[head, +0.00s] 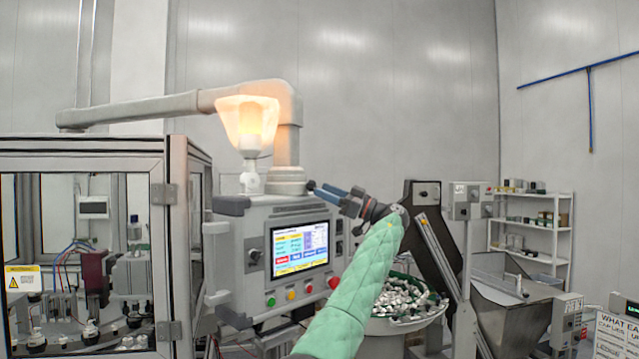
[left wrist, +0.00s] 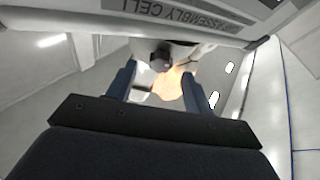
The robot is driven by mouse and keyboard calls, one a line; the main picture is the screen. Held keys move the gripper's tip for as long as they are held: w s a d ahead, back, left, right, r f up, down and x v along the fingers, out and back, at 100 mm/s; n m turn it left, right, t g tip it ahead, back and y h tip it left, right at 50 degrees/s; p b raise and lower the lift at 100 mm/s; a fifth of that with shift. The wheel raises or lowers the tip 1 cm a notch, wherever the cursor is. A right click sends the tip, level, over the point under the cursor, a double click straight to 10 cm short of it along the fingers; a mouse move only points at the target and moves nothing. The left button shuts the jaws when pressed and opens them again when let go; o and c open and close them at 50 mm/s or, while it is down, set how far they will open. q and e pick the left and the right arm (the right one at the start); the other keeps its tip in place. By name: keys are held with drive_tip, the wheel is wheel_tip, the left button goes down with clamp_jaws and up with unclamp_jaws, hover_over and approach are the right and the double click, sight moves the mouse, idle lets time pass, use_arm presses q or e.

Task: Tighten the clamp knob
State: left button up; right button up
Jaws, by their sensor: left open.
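The clamp knob is a small dark knob (head: 311,185) on the right side of the grey collar (head: 287,181), where the support arm meets the top of the control panel. It also shows in the left wrist view (left wrist: 160,58), ahead of and between the two fingers. My left gripper (head: 323,191) comes in from the right with its blue fingers pointing at the knob. In the left wrist view my left gripper (left wrist: 158,72) is open with nothing held. The fingertips look close to the knob; I cannot tell whether they touch it. My right gripper is not in view.
The control panel (head: 258,222) with its lit screen (head: 300,248) is just below the gripper. A glowing lamp (head: 249,125) stands left of the support arm (head: 190,103). A glass-walled cell (head: 158,160) is at left. A bowl of caps (head: 385,325) and a dark conveyor (head: 436,255) are at right.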

sight(312, 186)
use_arm(q)
drive_tip(key=shift+p+x, duration=0.6)
drive_tip(key=shift+x, duration=0.7)
drive_tip(key=c, duration=1)
